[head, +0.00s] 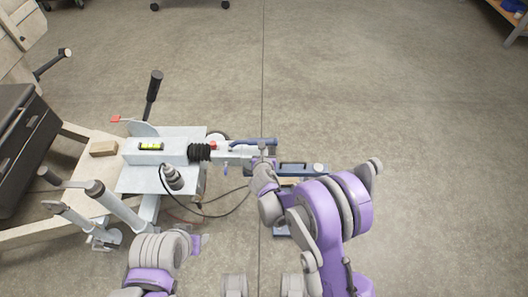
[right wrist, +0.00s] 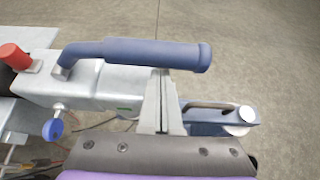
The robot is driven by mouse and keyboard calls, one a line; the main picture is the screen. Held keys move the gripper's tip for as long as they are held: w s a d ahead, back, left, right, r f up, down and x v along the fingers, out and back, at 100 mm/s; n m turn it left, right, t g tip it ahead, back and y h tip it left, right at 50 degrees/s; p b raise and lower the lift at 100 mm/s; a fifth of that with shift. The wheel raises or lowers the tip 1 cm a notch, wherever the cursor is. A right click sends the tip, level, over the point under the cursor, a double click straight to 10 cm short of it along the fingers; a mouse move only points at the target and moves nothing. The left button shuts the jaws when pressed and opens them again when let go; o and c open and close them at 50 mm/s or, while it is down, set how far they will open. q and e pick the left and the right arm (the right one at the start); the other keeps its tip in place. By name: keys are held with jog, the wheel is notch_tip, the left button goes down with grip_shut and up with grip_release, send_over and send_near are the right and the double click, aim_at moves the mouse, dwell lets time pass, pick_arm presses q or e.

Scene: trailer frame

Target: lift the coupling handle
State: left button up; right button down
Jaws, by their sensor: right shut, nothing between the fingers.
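The coupling handle (head: 253,144) is a blue bar on top of the grey metal coupling head. In the right wrist view the handle (right wrist: 140,53) runs across the upper middle, bent down at its left end into the coupling. My right gripper (head: 263,152) is at the handle's right part. In the right wrist view its closed fingers (right wrist: 161,88) reach up to the handle's lower edge, and the handle hides their tips; contact is unclear. Nothing is between the fingers. My left gripper (head: 195,243) is low at the left, away from the handle; its fingers are not clear.
A red knob (right wrist: 13,56) and a blue knob (right wrist: 54,129) sit by the coupling. A blue part with a round grey end (head: 303,168) lies right of it. The trailer frame (head: 160,177) has a black upright lever (head: 153,92). Floor to the right is clear.

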jog(key=shift+r, duration=0.15)
jog(key=shift+a+r, duration=0.1)
jog(key=shift+r, duration=0.2)
jog(key=shift+r+n+h, duration=0.1)
jog(key=shift+n+h, duration=0.2)
jog(key=shift+a+r+n+h, duration=0.25)
jog(key=shift+r, duration=0.3)
jog(key=shift+a+r+n+h, duration=0.2)
jog(key=shift+r+n+h, duration=0.05)
jog(key=shift+r, duration=0.3)
jog(key=a+r+n+h, duration=0.3)
jog(key=a+r, duration=0.3)
jog(key=r, duration=0.1)
jog(key=shift+a+n+t, duration=0.25)
jog(key=shift+n+t, duration=0.05)
jog(key=shift+s+a, duration=0.1)
